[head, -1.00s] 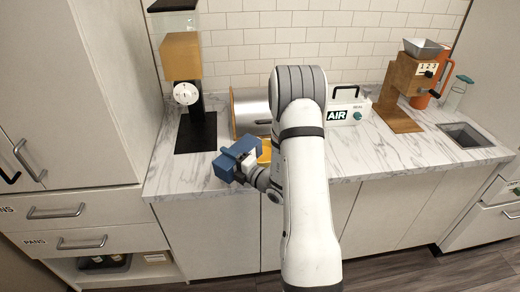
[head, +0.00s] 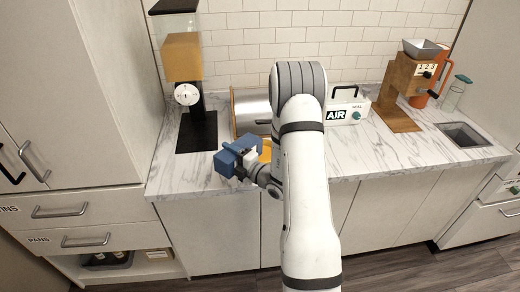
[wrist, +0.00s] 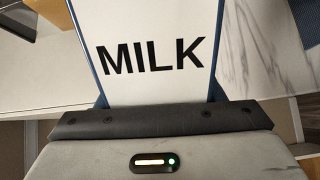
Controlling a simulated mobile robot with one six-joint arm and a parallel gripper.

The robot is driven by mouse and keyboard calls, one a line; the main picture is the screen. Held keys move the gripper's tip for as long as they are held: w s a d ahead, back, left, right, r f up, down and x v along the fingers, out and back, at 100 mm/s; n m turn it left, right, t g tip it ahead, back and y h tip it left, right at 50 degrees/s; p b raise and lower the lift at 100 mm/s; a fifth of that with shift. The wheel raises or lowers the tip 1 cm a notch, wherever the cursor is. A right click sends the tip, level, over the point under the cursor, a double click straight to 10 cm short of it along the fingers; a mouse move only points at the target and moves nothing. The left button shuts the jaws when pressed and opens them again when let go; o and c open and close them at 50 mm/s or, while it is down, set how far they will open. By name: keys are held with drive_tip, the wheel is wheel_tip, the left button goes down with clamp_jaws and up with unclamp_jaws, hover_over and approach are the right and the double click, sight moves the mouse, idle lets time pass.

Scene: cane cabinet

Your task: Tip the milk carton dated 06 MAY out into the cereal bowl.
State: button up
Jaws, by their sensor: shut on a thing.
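A blue and white milk carton (head: 228,160) is in my gripper at the front edge of the counter, left of my forearm. In the wrist view its white face (wrist: 150,45) reads MILK, with blue sides. The carton looks tipped over from upright in the head view, but I cannot tell how far. No date shows on it. My gripper (wrist: 150,105) is shut on the carton. An orange-yellow bowl (head: 265,152) shows just right of the carton, mostly hidden behind my arm. Its contents and any milk flow are hidden.
A dispenser (head: 187,95) on a black base stands at the back left. A wooden grinder (head: 402,90) and a sink (head: 465,135) are at the right. Counter between them is clear.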

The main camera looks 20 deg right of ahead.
drive_tip(key=shift+r+m+p, duration=0.4)
drive_tip(key=shift+r+p, duration=0.1)
drive_tip(key=shift+p, duration=0.1)
drive_tip(key=shift+w+d+r+m+p, duration=0.2)
drive_tip(key=shift+d+m+p, duration=0.15)
drive_tip(key=shift+m+p, duration=0.45)
idle(0.5)
drive_tip(key=shift+w+d+r+m+p, duration=0.15)
drive_tip(key=shift+d+r+m, duration=0.15)
drive_tip(key=shift+r+m, duration=0.3)
drive_tip(key=shift+w+d+r+m+p, duration=0.15)
drive_tip(key=shift+d+r+m, duration=0.1)
drive_tip(key=shift+r+m, duration=0.3)
drive_tip(key=shift+w+d+r+m, duration=0.15)
drive_tip(key=shift+d+r+m, duration=0.15)
drive_tip(key=shift+r+m, duration=0.3)
idle(0.9)
